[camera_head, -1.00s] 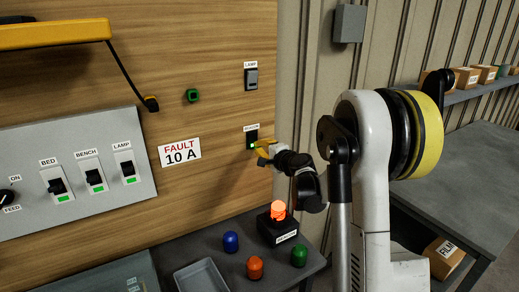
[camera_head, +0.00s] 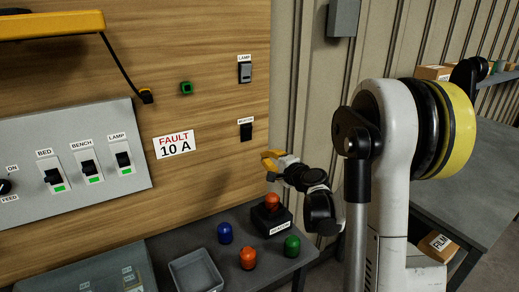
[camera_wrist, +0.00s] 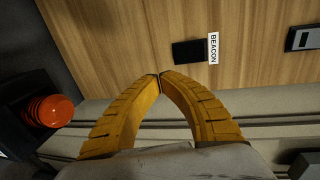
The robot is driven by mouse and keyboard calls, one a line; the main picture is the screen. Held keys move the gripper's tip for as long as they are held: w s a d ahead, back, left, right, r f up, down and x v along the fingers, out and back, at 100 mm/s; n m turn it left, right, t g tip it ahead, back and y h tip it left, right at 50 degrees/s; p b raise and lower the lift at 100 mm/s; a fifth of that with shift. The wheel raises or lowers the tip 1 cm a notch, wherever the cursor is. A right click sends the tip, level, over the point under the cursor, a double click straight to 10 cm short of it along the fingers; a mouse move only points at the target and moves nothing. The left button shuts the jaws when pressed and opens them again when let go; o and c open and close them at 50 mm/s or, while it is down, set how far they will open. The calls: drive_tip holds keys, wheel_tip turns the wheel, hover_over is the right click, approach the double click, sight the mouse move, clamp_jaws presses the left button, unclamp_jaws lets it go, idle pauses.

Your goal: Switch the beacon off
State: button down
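The beacon (camera_head: 272,202) is an orange-red dome on a black labelled base, standing on the small table. Its dome looks dull and unlit; it also shows in the wrist view (camera_wrist: 52,111). The beacon switch (camera_head: 246,132) is a black switch on the wooden board under a small label, and no green light shows on it. In the wrist view the switch (camera_wrist: 190,51) lies beside the label BEACON. My gripper (camera_head: 267,160) has yellow fingers whose tips meet in the wrist view (camera_wrist: 159,76). It is empty and stands off the board, below and right of the switch.
A lamp switch (camera_head: 245,72) sits above the beacon switch. A grey panel (camera_head: 130,180) with several breakers is at left. Blue (camera_head: 225,233), orange (camera_head: 248,258) and green (camera_head: 292,246) domes and a grey tray (camera_head: 195,272) are on the table.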

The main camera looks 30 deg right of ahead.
drive_tip(key=s, duration=0.3)
drive_tip(key=shift+s+d+f, duration=0.1)
drive_tip(key=shift+s+f, duration=0.05)
drive_tip(key=shift+s, duration=0.05)
idle(0.3)
drive_tip(key=s+a+n+g+y+b, duration=0.1)
drive_tip(key=s+a+n+g, duration=0.1)
drive_tip(key=s+a+n, duration=0.5)
drive_tip(key=s+a+n+g+y+b, duration=0.1)
drive_tip(key=s+a+n+g+b, duration=0.15)
drive_tip(key=a, duration=0.85)
drive_tip(key=s+a+f+n+g+h, duration=0.1)
drive_tip(key=s+n, duration=0.3)
drive_tip(key=s, duration=0.6)
drive_tip(key=s+a+f+n+g+h+b, duration=0.1)
drive_tip(key=s+a+f+n+g, duration=0.1)
drive_tip(key=s, duration=0.8)
wheel_tip(320, 180, down, 2)
drive_tip(key=shift+f+n+g+h, duration=0.1)
drive_tip(key=shift+n+g+h, duration=0.2)
drive_tip(key=shift+n+g, duration=0.6)
